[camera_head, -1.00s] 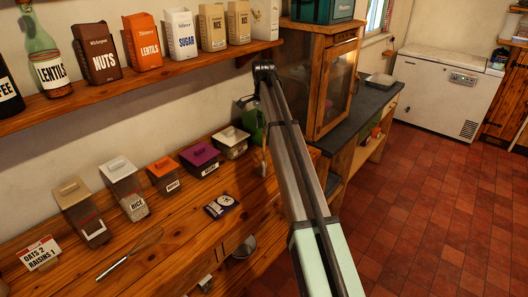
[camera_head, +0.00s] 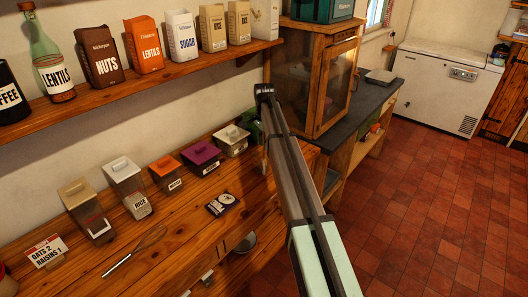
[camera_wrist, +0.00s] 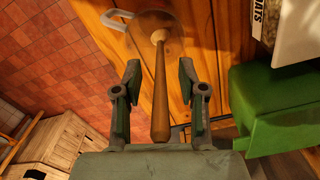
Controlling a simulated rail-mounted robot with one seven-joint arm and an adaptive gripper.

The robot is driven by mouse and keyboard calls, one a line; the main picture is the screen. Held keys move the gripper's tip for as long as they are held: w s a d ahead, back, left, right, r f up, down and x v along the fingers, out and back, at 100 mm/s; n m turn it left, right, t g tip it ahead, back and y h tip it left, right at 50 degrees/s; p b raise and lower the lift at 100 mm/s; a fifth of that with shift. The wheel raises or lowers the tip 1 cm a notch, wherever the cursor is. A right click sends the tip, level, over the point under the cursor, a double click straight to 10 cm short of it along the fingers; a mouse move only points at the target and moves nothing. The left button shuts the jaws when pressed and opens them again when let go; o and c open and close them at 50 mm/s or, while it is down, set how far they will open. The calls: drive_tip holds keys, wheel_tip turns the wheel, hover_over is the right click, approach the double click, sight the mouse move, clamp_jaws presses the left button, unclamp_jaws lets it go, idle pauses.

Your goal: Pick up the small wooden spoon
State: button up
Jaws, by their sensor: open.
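In the wrist view a small wooden spoon (camera_wrist: 160,90) lies lengthwise between my gripper's (camera_wrist: 158,70) two fingers. Its handle end points toward the palm and its wider end lies beyond the fingertips. A dim round, see-through shape surrounds that far end; I cannot tell what it is. My gripper is open, with a gap visible on both sides of the handle. Whether the spoon rests on the wood below is unclear. In the head view my arm hides the gripper and I cannot make out the spoon.
A green box (camera_wrist: 285,105) stands close on the right in the wrist view. The counter (camera_head: 190,240) holds several lidded jars, a whisk (camera_head: 135,250) and a dark packet (camera_head: 222,204). A shelf (camera_head: 110,100) of containers is above. Red tiled floor (camera_head: 430,210) is free at right.

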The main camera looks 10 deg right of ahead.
clamp_jaws()
drive_tip(key=shift+r, duration=0.1)
